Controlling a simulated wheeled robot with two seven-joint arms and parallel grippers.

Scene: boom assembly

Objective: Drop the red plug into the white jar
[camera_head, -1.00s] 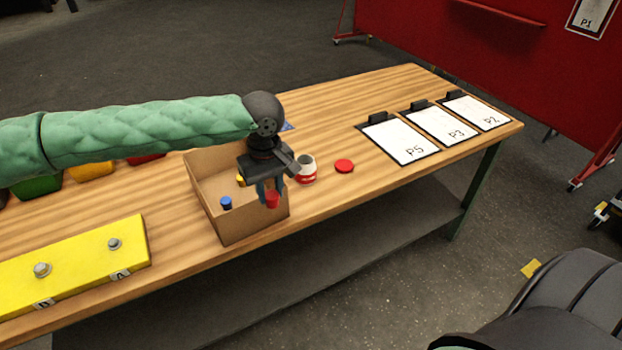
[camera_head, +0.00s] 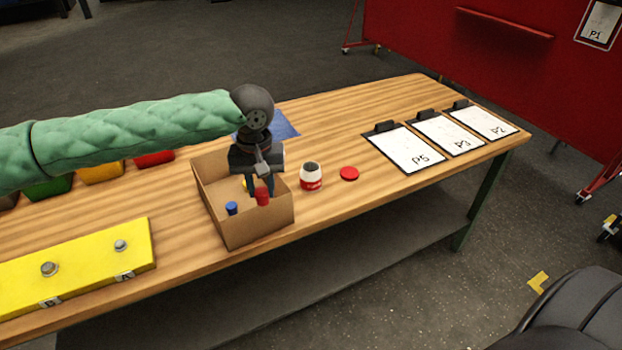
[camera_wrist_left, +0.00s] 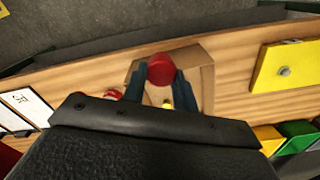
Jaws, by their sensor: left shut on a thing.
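The red plug (camera_head: 262,197) is between the fingers of my left gripper (camera_head: 261,186), which is shut on it above the cardboard box. In the left wrist view the red plug (camera_wrist_left: 161,69) shows between the two dark fingertips (camera_wrist_left: 160,75). The white jar (camera_head: 311,177) has a red label and stands open on the table, just right of the box. It shows partly in the left wrist view (camera_wrist_left: 112,95), left of the box. My right gripper is not in view.
The cardboard box (camera_head: 240,234) holds a blue plug (camera_head: 231,208) and a yellow piece. A red lid (camera_head: 349,173) lies right of the jar. Clipboards (camera_head: 408,145) lie farther right. A yellow block (camera_head: 85,275) and coloured bins (camera_head: 101,172) are at left.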

